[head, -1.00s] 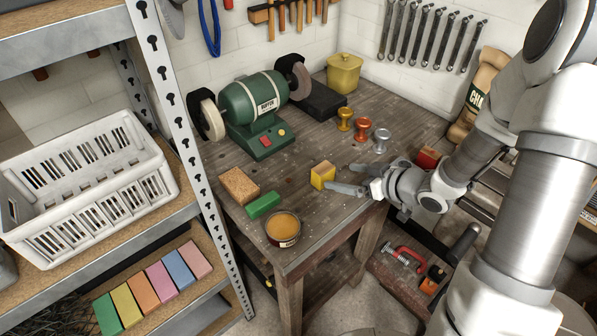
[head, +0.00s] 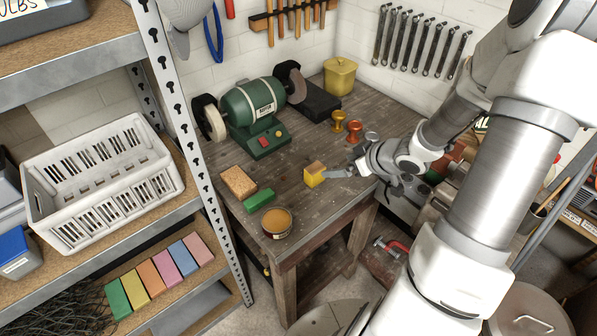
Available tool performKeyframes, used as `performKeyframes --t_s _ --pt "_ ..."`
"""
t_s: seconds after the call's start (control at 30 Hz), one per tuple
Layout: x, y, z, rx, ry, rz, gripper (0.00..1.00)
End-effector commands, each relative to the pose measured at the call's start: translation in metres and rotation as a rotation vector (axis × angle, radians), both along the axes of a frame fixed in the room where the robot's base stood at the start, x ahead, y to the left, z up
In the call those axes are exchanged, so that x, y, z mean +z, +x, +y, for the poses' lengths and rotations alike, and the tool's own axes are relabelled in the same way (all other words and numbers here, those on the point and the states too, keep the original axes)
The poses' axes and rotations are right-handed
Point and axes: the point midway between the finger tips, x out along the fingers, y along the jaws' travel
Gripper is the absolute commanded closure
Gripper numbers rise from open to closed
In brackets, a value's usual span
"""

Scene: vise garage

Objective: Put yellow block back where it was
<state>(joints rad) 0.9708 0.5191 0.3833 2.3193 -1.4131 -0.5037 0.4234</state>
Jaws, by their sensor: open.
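The yellow block (head: 314,176), with a brown wood-like top, stands on the wooden workbench (head: 300,215) near its middle. My gripper (head: 347,165) is just to the right of the block, low over the bench, with its fingers pointing left towards it. It is open and empty. The near finger's tip comes close to the block's right side; whether it touches I cannot tell. The far finger is partly hidden by the gripper's body.
A green block (head: 258,199), a tan cork-like block (head: 238,182) and an open round tin (head: 277,222) are left of the yellow block. A green bench grinder (head: 255,110) stands behind. Colored blocks (head: 160,275) line the shelf, below a white basket (head: 105,180).

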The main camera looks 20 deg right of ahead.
Motion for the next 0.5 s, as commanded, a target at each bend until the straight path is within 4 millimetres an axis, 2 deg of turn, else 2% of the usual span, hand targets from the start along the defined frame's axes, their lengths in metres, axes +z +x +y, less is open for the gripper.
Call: performKeyframes --t_s 0.17,0.5 --pt "-0.003 0.001 -0.006 -0.016 -0.007 0.008 0.00" --pt "-0.055 0.045 0.013 -0.013 -0.005 0.009 0.00"
